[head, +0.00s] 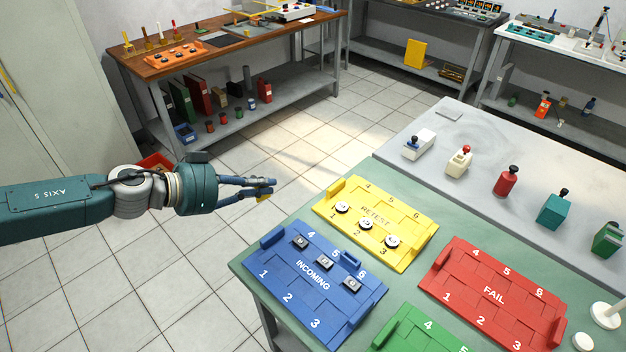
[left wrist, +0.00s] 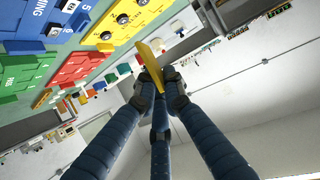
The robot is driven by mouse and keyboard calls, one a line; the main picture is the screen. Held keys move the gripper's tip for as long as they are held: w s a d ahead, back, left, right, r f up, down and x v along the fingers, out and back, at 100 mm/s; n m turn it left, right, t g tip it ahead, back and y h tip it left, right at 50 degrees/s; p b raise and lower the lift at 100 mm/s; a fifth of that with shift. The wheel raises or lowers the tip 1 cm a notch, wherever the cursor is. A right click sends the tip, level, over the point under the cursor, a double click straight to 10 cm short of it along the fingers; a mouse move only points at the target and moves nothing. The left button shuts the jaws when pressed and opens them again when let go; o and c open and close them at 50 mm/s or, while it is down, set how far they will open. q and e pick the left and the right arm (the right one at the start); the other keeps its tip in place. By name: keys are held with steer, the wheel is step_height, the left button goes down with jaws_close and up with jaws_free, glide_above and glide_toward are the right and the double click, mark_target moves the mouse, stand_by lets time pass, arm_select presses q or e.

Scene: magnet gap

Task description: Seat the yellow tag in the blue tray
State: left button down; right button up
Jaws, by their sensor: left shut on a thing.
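The yellow tag (left wrist: 152,55) is a thin flat plate pinched between the fingertips of my left gripper (left wrist: 163,92) in the left wrist view. In the head view my left gripper (head: 266,188) is held out over the floor, to the left of the green table and apart from the trays; only a little yellow shows under its fingertips. The blue tray (head: 292,310), marked INCOMING with numbered places, lies at the table's near left corner. Small dark grey blocks lie at its places 4, 5 and 6. It also shows in the left wrist view (left wrist: 30,48).
The yellow RETEST tray (head: 400,214) holds white round pieces and lies behind the blue tray. The red FAIL tray (head: 470,310) and a green tray (head: 420,335) lie to the right. Several handled blocks, one a red bottle shape (head: 507,181), stand on the grey bench behind.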

arm_select(q)
steer(key=s+d+r+m+g+h, duration=0.1)
steer(key=s+d+r+m+g, duration=0.2)
steer(key=s+d+r, duration=0.35)
steer(key=s+d+r+m+g+h, duration=0.1)
steer(key=s+d+r+m+g, duration=0.25)
steer(key=s+d, duration=0.55)
steer(key=s+d+r+m+g, duration=0.4)
steer(key=s+r+g, duration=0.1)
steer(key=s+r, duration=0.4)
steer(key=w+a+f+n+t, duration=0.2)
steer(key=w+a+n+t, duration=0.1)
steer(key=a, duration=0.4)
steer(key=w+a+f+n+t, duration=0.2)
steer(key=w+a+n+t, duration=0.1)
steer(key=a, duration=0.4)
steer(key=a+f+n+t+y, duration=0.2)
steer(key=a+f+n+t, duration=0.3)
steer(key=a+f, duration=0.6)
steer(key=a+t, duration=0.1)
steer(key=a, duration=0.1)
steer(key=shift+s+a, duration=0.25)
steer(key=shift+a, duration=0.05)
